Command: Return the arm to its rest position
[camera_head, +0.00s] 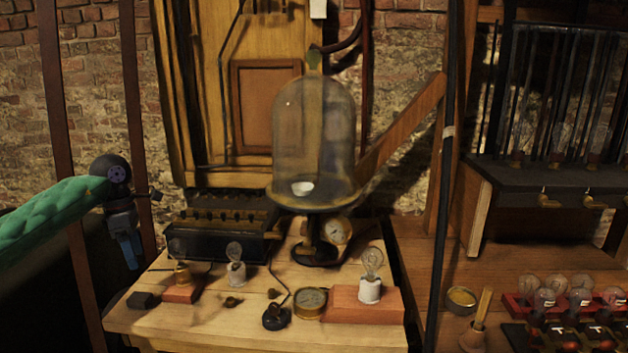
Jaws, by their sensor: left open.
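My left arm (50,212) is green and comes in from the left edge. Its black wrist (112,180) ends in my left gripper (131,250), which hangs down with bluish fingers. The gripper is open and holds nothing that I can see. It is to the left of the wooden table (190,325), apart from the things on it. My right gripper is not in view.
A black battery box (220,235), bulbs on holders (370,290) and a round brass dial (310,300) are there too. A rack of bulbs (575,295) stands at the right. Dark upright posts flank the table.

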